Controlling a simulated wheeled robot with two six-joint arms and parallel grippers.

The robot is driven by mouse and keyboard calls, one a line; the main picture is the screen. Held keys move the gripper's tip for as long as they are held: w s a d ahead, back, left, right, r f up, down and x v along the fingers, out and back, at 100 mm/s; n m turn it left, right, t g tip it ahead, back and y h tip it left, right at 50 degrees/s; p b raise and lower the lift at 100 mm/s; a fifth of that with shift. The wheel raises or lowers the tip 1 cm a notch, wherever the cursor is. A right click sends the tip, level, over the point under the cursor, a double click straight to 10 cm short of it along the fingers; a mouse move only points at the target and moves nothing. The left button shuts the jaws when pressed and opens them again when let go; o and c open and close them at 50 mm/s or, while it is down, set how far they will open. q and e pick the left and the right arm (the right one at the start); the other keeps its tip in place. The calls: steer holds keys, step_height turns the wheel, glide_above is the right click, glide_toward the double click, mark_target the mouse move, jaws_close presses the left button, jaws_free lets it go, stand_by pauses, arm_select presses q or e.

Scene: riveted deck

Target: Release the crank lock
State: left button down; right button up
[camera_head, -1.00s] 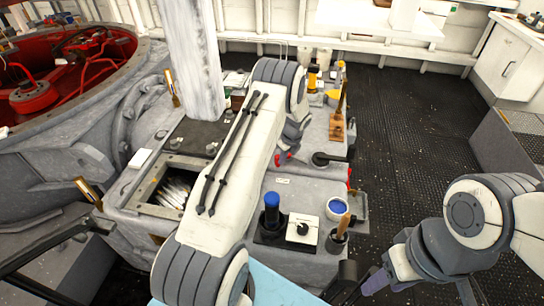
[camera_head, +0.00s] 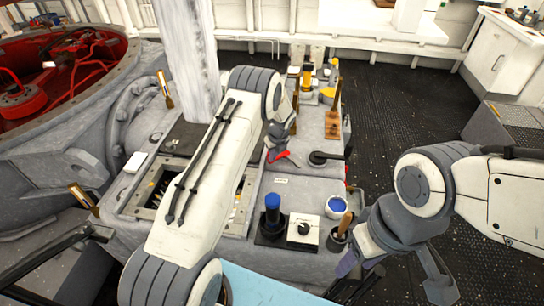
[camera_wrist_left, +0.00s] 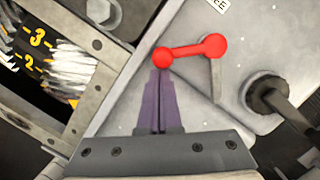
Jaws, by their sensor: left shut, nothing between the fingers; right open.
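The crank lock appears to be a small red lever (camera_wrist_left: 190,50) with round ends, on the grey deck housing in the left wrist view. In the head view it shows as a bit of red (camera_head: 282,156), partly hidden by my left gripper (camera_head: 270,150). In the wrist view my left gripper's purple fingers (camera_wrist_left: 161,72) are shut and empty, tips right by the lever's left knob; I cannot tell if they touch. A black crank handle (camera_head: 325,157) lies to the right of the lever, also in the wrist view (camera_wrist_left: 275,100). My right gripper (camera_head: 352,268) is open, low at right.
An open slot (camera_wrist_left: 62,65) with yellow numbers and white bristles is left of the lever. Nearer stand a blue-topped cylinder (camera_head: 273,210), a white box with a black knob (camera_head: 303,232) and a blue-filled cup (camera_head: 338,206). A wooden block (camera_head: 332,124) stands farther back.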

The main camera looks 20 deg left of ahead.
arm_select(q)
steer(key=s+d, duration=0.2)
steer(key=d+p, duration=0.1)
steer(key=shift+s+d+r, duration=0.25)
steer(key=shift+s+d, duration=0.05)
steer(key=shift+s, duration=0.1)
steer(key=b+v, duration=0.1)
steer(key=v, duration=0.8)
steer(key=shift+a+r+b, duration=0.2)
steer(key=shift+r+b, duration=0.1)
steer(key=shift+b, duration=0.05)
arm_select(e)
steer(key=shift+s+a+f, duration=0.1)
steer(key=shift+s+f, duration=0.25)
steer(key=shift+s, duration=0.05)
arm_select(q)
steer(key=shift+s, duration=0.1)
